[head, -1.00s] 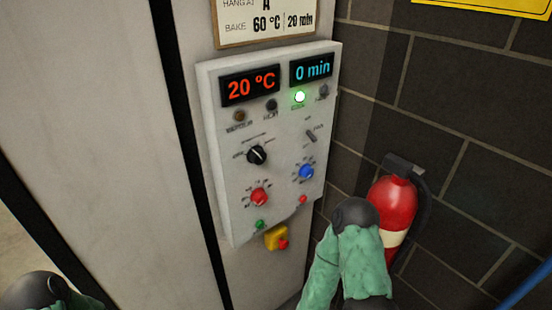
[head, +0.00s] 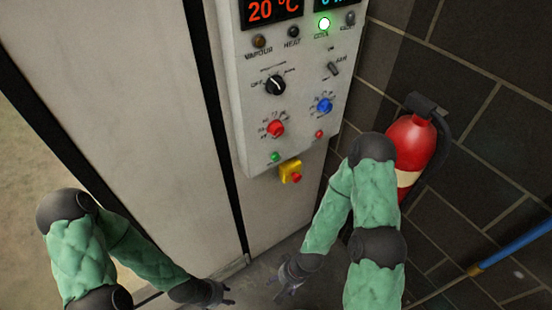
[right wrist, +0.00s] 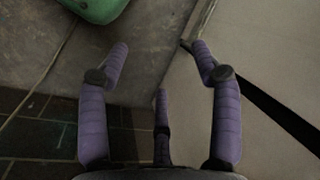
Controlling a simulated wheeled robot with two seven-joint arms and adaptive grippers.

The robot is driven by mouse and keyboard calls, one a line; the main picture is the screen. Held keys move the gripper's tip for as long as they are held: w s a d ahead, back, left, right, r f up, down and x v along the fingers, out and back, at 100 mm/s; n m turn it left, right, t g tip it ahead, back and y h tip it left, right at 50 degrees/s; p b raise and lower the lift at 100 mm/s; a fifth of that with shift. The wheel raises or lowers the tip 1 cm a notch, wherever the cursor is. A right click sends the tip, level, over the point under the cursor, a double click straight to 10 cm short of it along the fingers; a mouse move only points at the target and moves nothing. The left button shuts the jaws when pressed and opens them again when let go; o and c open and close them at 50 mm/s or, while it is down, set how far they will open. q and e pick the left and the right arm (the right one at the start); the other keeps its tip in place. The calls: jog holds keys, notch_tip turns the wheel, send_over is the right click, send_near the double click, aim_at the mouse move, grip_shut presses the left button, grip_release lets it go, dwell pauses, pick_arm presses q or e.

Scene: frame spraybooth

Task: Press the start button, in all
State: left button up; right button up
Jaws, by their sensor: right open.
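The grey control panel (head: 305,110) is on the booth's light wall in the head view. Near its lower edge is a small green button (head: 275,157), with a small red button (head: 319,134) to its right. I cannot read a start label. My right gripper (head: 290,277) is low, below the panel and apart from it. In the right wrist view its purple fingers (right wrist: 160,65) are spread with nothing between them. My left gripper (head: 222,292) is at the bottom, left of the right one, too small to tell its state.
A yellow box with a red knob (head: 291,172) hangs under the panel. A red fire extinguisher (head: 409,142) is on the dark block wall, close behind my right arm.

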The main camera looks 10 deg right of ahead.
grip_shut()
dwell(1.1)
